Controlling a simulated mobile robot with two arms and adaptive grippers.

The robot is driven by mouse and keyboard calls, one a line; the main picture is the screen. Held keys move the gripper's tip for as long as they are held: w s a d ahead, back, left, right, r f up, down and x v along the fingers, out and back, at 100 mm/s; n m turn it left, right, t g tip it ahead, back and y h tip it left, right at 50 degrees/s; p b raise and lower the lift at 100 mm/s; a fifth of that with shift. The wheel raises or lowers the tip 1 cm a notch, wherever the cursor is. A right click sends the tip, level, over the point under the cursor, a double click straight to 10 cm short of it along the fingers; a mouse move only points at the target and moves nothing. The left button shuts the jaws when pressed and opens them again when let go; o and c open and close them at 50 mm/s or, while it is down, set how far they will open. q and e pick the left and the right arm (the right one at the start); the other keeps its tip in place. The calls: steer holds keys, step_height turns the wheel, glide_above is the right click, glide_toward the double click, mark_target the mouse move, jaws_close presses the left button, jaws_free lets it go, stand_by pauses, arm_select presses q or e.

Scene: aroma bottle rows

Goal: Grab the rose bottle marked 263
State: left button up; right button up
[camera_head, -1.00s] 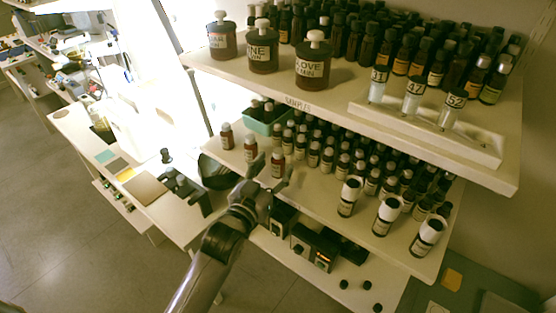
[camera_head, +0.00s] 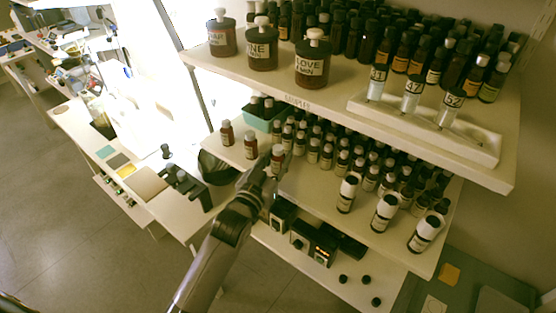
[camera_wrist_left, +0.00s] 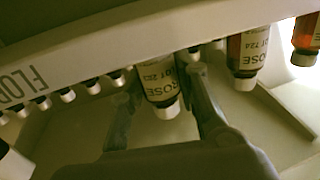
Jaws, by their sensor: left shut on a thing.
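A small brown rose bottle with a pale cap stands at the front of the lower shelf in the head view (camera_head: 277,158). In the left wrist view its label (camera_wrist_left: 160,82) reads ROSE, with a lot number that looks like 263. My left gripper (camera_head: 276,170) has one finger on each side of this bottle and is shut on it. Its fingers partly hide the bottle in the head view. Another rose bottle (camera_wrist_left: 247,58), whose lot looks like 724, stands beside it, clear of the fingers. My right gripper is not in view.
Two similar small bottles (camera_head: 250,146) (camera_head: 227,134) stand left along the shelf edge. Dense rows of bottles (camera_head: 342,160) stand behind. White-capped bottles (camera_head: 385,213) stand to the right. The upper shelf (camera_head: 340,105) overhangs the back rows. Dark devices (camera_head: 315,243) sit below.

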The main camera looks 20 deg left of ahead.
arm_select(q)
jaws_close()
